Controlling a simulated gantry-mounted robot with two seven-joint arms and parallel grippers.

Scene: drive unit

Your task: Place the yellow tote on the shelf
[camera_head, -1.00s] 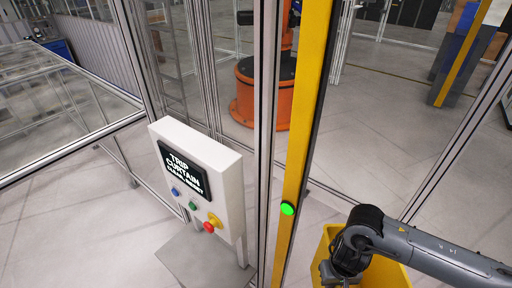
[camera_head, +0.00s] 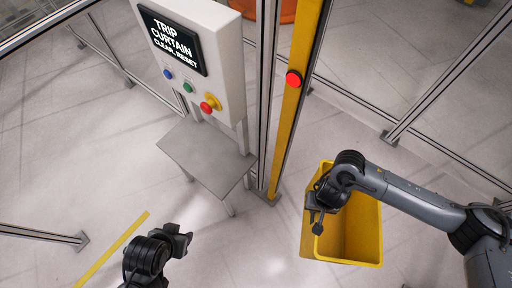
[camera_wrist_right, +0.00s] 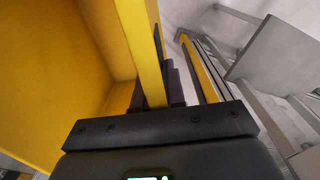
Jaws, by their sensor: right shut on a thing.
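The yellow tote (camera_head: 368,228) is at the right in the head view, open at the top and empty as far as I see. My right gripper (camera_head: 318,205) is at its left wall. In the right wrist view my right gripper (camera_wrist_right: 160,100) is shut on the tote's yellow wall (camera_wrist_right: 138,45). A low grey shelf (camera_head: 205,158) stands on legs below the control box, left of the tote and apart from it. The shelf also shows in the right wrist view (camera_wrist_right: 283,62). My left gripper (camera_head: 182,238) is low in the head view, apart from both; its jaw opening is unclear.
A yellow post (camera_head: 291,120) with a red light (camera_head: 293,78) stands between shelf and tote, beside a metal frame upright. The white control box (camera_head: 205,50) has coloured buttons and a "TRIP CURTAIN" sign. Floor in front of the shelf is clear.

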